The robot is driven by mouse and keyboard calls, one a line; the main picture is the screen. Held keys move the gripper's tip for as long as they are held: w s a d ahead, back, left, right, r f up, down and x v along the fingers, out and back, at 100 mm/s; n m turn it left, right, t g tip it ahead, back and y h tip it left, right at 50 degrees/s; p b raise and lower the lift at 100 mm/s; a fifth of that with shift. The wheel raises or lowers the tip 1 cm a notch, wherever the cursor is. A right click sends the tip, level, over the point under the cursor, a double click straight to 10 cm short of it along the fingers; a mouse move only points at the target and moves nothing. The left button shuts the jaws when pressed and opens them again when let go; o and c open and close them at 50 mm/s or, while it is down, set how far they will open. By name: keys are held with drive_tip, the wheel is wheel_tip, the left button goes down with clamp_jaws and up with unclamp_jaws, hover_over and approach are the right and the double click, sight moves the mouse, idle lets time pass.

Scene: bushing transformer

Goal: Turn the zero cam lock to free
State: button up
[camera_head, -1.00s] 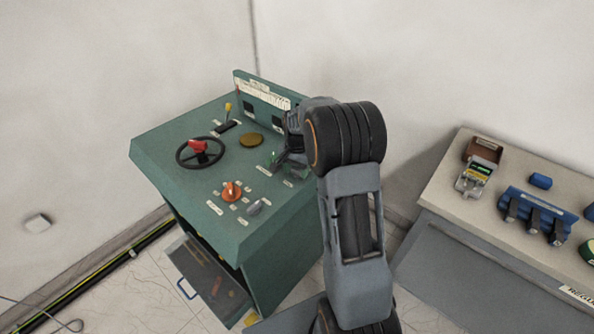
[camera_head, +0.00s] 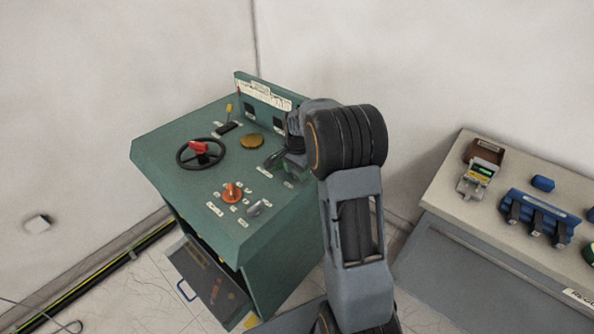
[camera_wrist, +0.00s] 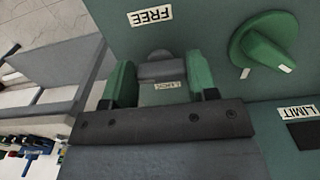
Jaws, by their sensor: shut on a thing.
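The zero cam lock (camera_wrist: 160,67) is a small grey knob between the fingers of my gripper (camera_wrist: 160,82) in the wrist view. The green finger pads are shut on it from left and right. A FREE label (camera_wrist: 150,16) lies on the far side. The knob's pointing direction is hard to tell. In the head view my gripper (camera_head: 275,160) is at the right part of the green console top (camera_head: 165,135), and the lock is hidden there.
A green knob with a white mark (camera_wrist: 265,50) stands close to the right, by a LIMIT label (camera_wrist: 295,110). The console also bears a black handwheel (camera_head: 200,153), an orange knob (camera_head: 232,192) and a brass disc (camera_head: 252,141). A bench (camera_head: 455,165) stands at right.

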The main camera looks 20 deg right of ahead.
sight(297, 171)
drive_tip(key=shift+r, duration=0.1)
drive_tip(key=o, duration=0.9)
drive_tip(key=shift+o, duration=0.2)
wheel_tip(297, 171, up, 14)
drive_tip(key=shift+b, duration=0.35)
drive_tip(key=shift+f, duration=0.2)
drive_tip(key=s+a+n+t, duration=0.1)
drive_tip(key=s+a+n, duration=0.2)
drive_tip(key=s, duration=0.4)
drive_tip(key=s+a+f+n+t, duration=0.1)
drive_tip(key=s+a+n, duration=0.2)
drive_tip(key=s+n, duration=0.2)
drive_tip(key=s+a+f+n+t, duration=0.1)
drive_tip(key=s+a+n, duration=0.3)
drive_tip(key=s, duration=0.6)
drive_tip(key=shift+f+n+t, duration=0.2)
drive_tip(key=shift+n+t, duration=0.4)
